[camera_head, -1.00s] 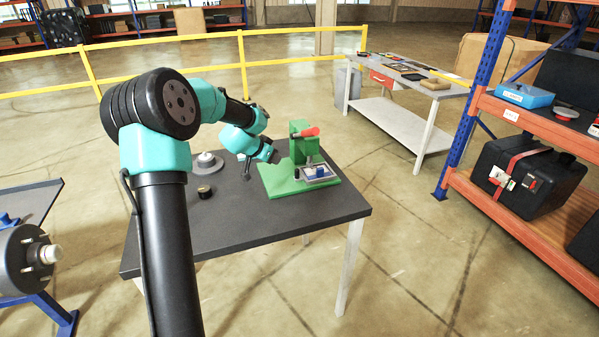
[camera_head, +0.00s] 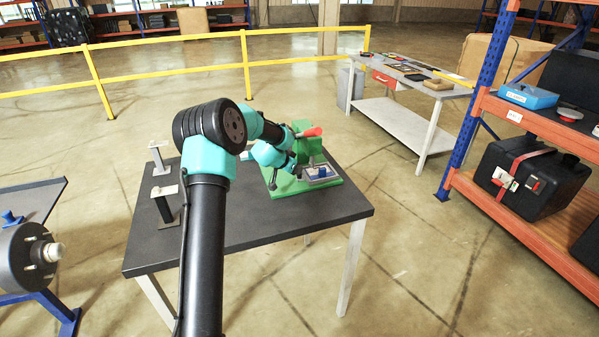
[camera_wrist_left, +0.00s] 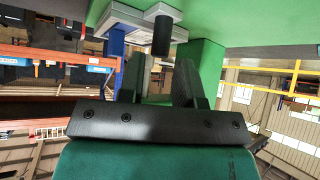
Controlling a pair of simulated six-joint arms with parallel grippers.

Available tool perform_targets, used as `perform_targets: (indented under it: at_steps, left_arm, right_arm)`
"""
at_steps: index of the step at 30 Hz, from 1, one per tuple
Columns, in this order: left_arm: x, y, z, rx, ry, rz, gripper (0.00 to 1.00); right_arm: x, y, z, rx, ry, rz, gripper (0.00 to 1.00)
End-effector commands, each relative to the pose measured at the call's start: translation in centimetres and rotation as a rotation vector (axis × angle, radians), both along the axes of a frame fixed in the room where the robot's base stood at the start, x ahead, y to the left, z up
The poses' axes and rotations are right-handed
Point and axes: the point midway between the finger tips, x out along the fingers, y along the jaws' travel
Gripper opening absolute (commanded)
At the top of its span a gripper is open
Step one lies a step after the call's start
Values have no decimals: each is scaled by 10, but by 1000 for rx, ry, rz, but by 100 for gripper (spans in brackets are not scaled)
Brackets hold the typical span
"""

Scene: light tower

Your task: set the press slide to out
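The green press (camera_head: 309,146) stands on its green base at the table's back right, with a red-ended lever (camera_head: 312,132). Its slide is a grey plate (camera_head: 325,181) carrying a blue block (camera_head: 321,172), at the front of the press. My left gripper (camera_head: 297,174) is just left of the slide, low over the green base. In the left wrist view its two fingers (camera_wrist_left: 160,85) are apart with a gap between them. The blue part (camera_wrist_left: 116,42), a black cylinder (camera_wrist_left: 162,36) and the grey plate (camera_wrist_left: 122,18) lie just beyond the fingertips; contact is unclear. My right gripper is out of view.
The dark table (camera_head: 290,222) is clear in front of the press. An orange shelf (camera_head: 530,205) stands at the right and a second bench (camera_head: 400,112) behind.

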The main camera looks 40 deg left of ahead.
Motion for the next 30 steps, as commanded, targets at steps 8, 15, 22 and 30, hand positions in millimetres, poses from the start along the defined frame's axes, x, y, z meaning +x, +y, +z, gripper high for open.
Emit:
perform_targets:
  at_steps: [8,15,22,30]
  left_arm:
    - [25,-4,-26,0,1,0,32]
    - [30,-4,-30,1,-1,1,32]
    - [29,-4,-30,0,0,0,26]
    - [29,-4,-30,0,0,0,0]
  right_arm:
    - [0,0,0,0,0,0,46]
    - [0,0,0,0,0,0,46]
    - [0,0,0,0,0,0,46]
    - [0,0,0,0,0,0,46]
